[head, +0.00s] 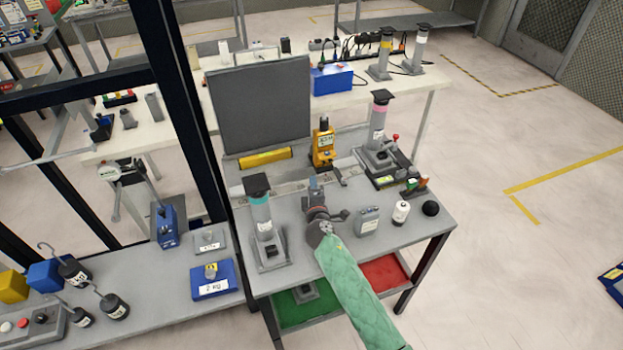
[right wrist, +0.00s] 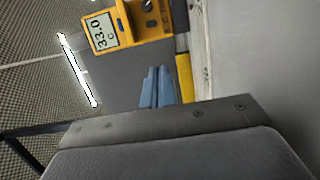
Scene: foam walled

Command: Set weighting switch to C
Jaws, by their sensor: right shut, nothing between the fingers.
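The yellow meter (head: 323,148) stands upright at the back of the grey bench, right of the dark panel. In the right wrist view the meter (right wrist: 128,24) appears turned sideways at the top. Its display reads 33.0 with a letter that looks like C. Dark controls show beside the display; I cannot tell which is the weighting switch or its position. My right gripper (head: 315,184) is in front of the meter and apart from it. Its blue-grey fingers (right wrist: 156,86) are shut and empty. My left gripper is not in view.
A grey stand with a pink-banded cylinder (head: 377,135) is right of the meter; another with a green-banded cylinder (head: 262,218) is at the left. A yellow bar (head: 265,158) lies below the dark panel (head: 262,105). A grey box (head: 367,222), white bottle (head: 401,212) and black ball (head: 431,208) stand at front right.

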